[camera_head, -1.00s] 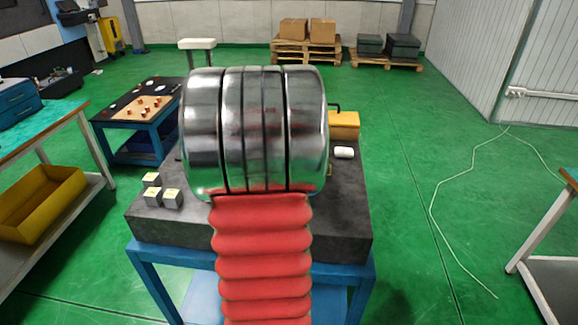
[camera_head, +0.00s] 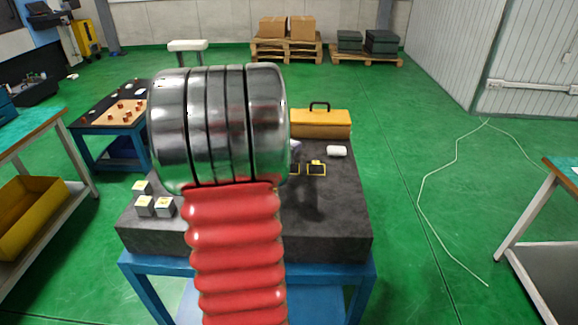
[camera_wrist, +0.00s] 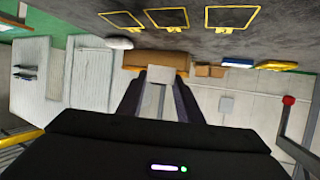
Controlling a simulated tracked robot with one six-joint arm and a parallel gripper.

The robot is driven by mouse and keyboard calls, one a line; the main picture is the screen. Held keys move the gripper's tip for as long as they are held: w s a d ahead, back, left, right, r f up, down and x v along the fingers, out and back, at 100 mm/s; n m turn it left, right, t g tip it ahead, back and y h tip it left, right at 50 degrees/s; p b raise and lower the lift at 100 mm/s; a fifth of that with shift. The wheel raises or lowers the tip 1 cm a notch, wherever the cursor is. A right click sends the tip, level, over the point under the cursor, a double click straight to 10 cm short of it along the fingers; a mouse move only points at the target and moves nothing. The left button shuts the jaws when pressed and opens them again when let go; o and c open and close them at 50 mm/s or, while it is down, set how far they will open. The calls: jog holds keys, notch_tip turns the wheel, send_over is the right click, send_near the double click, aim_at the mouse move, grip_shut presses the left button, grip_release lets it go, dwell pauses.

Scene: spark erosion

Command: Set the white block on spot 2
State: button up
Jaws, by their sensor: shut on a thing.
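The white block (camera_wrist: 160,75) is between the fingertips of my gripper (camera_wrist: 160,92) in the wrist view. My gripper is shut on it, with the dark fingers on either side. Three yellow-outlined dark squares (camera_wrist: 167,17) lie on the grey slab in the wrist view, apart from the block in the picture. Their numbers are not readable, so I cannot tell which is spot 2. In the head view one outlined square (camera_head: 316,168) shows fully to the right of my arm and another partly. My arm hides the block and gripper there.
Several grey cubes with pale yellow tops (camera_head: 165,207) stand at the slab's left. A rounded white object (camera_head: 336,151) and a yellow toolbox (camera_head: 320,124) are at the back right. The slab (camera_head: 325,215) is bare at front right.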

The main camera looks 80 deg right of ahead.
jog(key=shift+f, duration=1.75)
jog(key=shift+f, duration=1.85)
jog(key=shift+f, duration=0.1)
jog(key=o, duration=1.2)
